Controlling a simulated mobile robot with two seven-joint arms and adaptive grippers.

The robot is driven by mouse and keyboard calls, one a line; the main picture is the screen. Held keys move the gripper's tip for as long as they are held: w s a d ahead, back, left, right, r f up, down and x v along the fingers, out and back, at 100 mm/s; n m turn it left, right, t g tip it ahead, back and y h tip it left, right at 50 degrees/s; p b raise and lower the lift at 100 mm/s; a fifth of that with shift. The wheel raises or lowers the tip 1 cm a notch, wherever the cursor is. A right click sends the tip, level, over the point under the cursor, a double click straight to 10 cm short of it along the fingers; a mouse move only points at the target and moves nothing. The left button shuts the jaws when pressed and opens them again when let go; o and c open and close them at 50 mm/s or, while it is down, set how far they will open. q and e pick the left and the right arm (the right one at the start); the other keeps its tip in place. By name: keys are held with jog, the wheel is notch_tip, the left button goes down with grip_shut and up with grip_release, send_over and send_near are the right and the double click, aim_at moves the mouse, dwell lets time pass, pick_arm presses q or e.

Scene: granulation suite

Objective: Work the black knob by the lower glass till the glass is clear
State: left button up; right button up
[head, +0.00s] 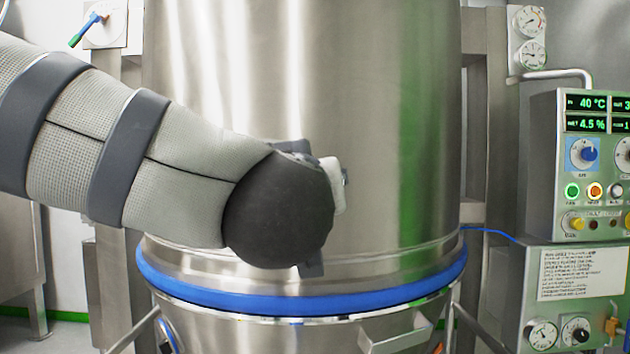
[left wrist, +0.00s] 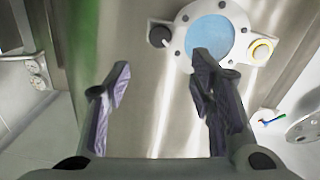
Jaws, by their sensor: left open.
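A round sight glass (left wrist: 210,38) in a white flange sits on the steel vessel wall in the left wrist view. Its pane is an even pale blue, and I see nothing through it. The black knob (left wrist: 158,35) is on the flange's left side in that view. My left gripper (left wrist: 160,85) is open and empty, its two dark fingers apart. The knob lies beyond the fingertips, between them in the picture and apart from them. In the head view my own arm hides the glass and knob; only a bit of white fitting shows. My right gripper is not in view.
A yellow-ringed round fitting (left wrist: 262,50) is on the flange opposite the knob. The steel vessel (head: 400,120) has a blue band (head: 330,303) below my arm. A control panel (head: 590,165) stands at the right. A blue-green handle (head: 85,30) is at upper left.

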pick_arm(q)
jog(key=w+b, duration=0.1)
jog(key=w, duration=1)
jog(key=shift+w+d+f+b, duration=0.3)
jog(key=shift+d, duration=0.15)
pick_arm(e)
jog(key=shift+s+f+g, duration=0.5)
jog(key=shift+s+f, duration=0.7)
pick_arm(q)
jog(key=shift+c, duration=0.4)
jog(key=c, duration=1.1)
